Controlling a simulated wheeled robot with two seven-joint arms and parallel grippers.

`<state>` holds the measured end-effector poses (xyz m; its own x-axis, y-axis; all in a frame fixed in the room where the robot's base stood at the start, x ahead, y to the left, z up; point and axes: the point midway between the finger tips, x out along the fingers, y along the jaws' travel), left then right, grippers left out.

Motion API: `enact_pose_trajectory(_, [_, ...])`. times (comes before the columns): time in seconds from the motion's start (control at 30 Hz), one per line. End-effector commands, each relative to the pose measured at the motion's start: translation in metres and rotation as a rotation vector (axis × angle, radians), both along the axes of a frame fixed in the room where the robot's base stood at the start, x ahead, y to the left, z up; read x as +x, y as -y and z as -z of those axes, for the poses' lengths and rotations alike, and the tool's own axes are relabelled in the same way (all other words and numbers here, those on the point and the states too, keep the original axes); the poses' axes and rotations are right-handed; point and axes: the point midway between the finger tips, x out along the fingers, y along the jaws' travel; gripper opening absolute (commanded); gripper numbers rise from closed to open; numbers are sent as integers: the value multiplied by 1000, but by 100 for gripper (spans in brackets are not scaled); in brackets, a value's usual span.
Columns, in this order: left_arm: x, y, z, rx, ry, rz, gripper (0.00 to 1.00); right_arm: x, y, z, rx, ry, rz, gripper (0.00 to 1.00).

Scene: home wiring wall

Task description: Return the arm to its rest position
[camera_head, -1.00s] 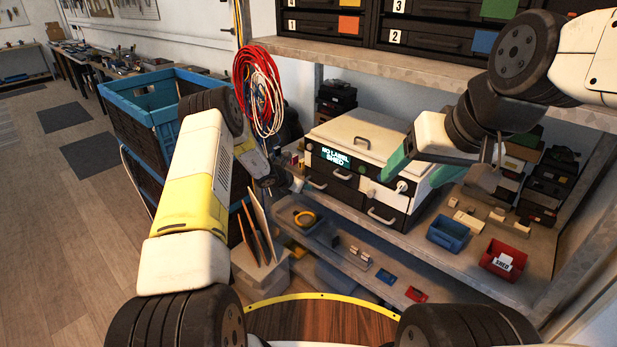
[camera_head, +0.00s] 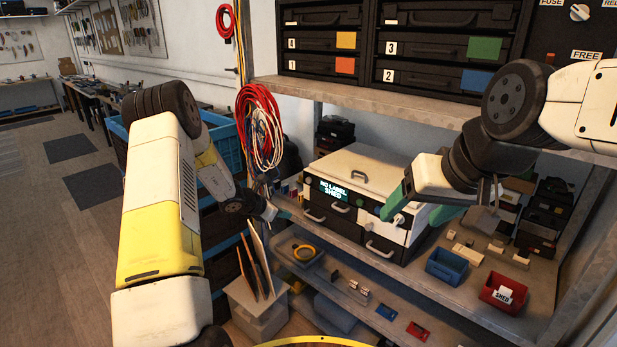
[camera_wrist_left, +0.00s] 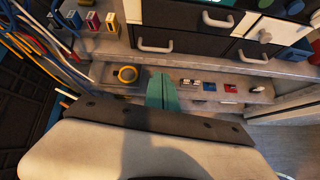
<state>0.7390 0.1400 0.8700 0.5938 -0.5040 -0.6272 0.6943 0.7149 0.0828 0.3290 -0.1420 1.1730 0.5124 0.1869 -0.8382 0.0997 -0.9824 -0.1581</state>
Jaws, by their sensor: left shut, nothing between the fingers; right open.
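My left gripper (camera_head: 270,212) is shut and empty, in front of the left end of the workbench shelf. Its teal fingers (camera_wrist_left: 161,90) lie together in the left wrist view, over the lower shelf. My left arm hangs bent at the left of the head view. My right gripper (camera_head: 420,207) is open in front of the white box's right side, one teal finger close to a round knob (camera_head: 398,219). Whether it touches the knob I cannot tell. The white box (camera_head: 362,166) has a display reading "NO LABEL SHED" and black drawers below.
A blue bin (camera_head: 426,268) and a red bin (camera_head: 503,292) with a "SHED" card stand on the bench. Coiled cables (camera_head: 260,125) hang near my left forearm, and blue crates (camera_head: 222,143) stand behind it. Numbered drawers (camera_head: 445,48) are above. Open floor lies left.

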Motion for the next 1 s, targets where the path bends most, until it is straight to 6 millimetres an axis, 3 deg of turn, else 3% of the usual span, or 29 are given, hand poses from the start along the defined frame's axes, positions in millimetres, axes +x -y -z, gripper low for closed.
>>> enact_pose_trajectory(0.03, [-3, 8, -29, 39, 50, 66, 0, 0, 0, 0, 0, 0, 0, 70])
enact_pose_trajectory(0.2, [-44, 38, -126, 228, 235, 372, 0, 0, 0, 0, 0, 0, 0, 70])
enact_pose_trajectory(0.3, [-80, 52, -175, 352, 343, 555, 0, 0, 0, 0, 0, 0, 0, 70])
enact_pose_trajectory(0.5, [-165, 68, -248, 616, 532, 904, 0, 0, 0, 0, 0, 0, 0, 70])
enact_pose_trajectory(0.7, [-258, 63, -290, 901, 683, 1230, 0, 0, 0, 0, 0, 0, 0, 70])
enact_pose_trajectory(0.9, [-342, 38, -305, 1205, 778, 1521, 0, 0, 0, 0, 0, 0, 0, 70])
enact_pose_trajectory(1.0, [-374, 23, -306, 1339, 798, 1637, 0, 0, 0, 0, 0, 0, 0, 70])
